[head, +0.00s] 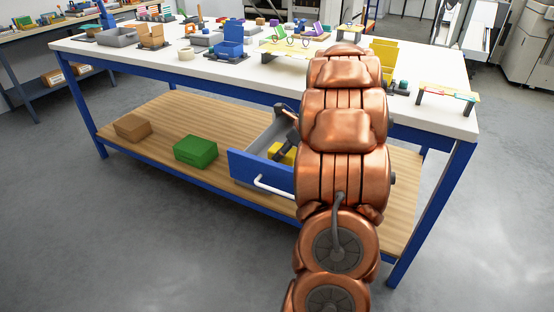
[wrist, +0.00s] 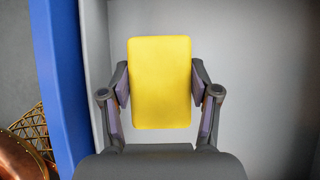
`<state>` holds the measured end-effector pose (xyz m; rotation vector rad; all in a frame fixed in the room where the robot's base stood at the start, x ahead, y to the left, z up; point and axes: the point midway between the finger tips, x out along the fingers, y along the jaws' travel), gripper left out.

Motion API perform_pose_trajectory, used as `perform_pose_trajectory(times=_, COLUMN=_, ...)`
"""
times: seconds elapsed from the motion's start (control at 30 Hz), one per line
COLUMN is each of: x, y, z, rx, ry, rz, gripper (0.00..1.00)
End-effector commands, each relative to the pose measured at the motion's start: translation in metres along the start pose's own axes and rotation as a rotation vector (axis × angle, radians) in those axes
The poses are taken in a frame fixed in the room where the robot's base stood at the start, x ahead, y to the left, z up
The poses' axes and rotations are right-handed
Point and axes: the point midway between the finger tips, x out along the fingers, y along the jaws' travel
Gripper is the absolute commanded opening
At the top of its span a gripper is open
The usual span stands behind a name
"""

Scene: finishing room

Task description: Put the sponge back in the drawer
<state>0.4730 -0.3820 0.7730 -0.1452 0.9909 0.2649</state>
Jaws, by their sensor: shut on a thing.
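The yellow sponge (wrist: 160,70) is between the two fingers of my gripper (wrist: 160,90) in the wrist view, with a finger pressed on each side. The grey inside of the open drawer (wrist: 245,60) lies around and below it. The drawer's blue front (wrist: 57,80) is on the left. In the head view the drawer's blue front (head: 243,167) with its white handle sticks out under the table. The sponge (head: 276,151) shows inside the drawer, partly hidden by my arm. I cannot tell whether the sponge touches the drawer floor.
A white-topped table (head: 225,77) with blue legs holds bins, blocks and small fixtures. On its wooden lower shelf (head: 160,145) are a green box (head: 196,151) and a brown box (head: 132,127), left of the drawer. The grey floor in front is clear.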

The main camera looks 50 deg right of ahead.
Motion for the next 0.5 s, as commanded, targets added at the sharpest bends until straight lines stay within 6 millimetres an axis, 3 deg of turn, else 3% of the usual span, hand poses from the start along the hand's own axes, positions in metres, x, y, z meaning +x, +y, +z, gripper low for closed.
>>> perform_pose_trajectory(times=0.3, x=0.014, y=0.003, z=0.018, rx=-0.004, ry=0.001, rz=0.000, gripper=0.29)
perform_pose_trajectory(times=0.5, x=0.040, y=0.004, z=0.000, rx=0.002, ry=0.000, rz=0.003, gripper=0.29)
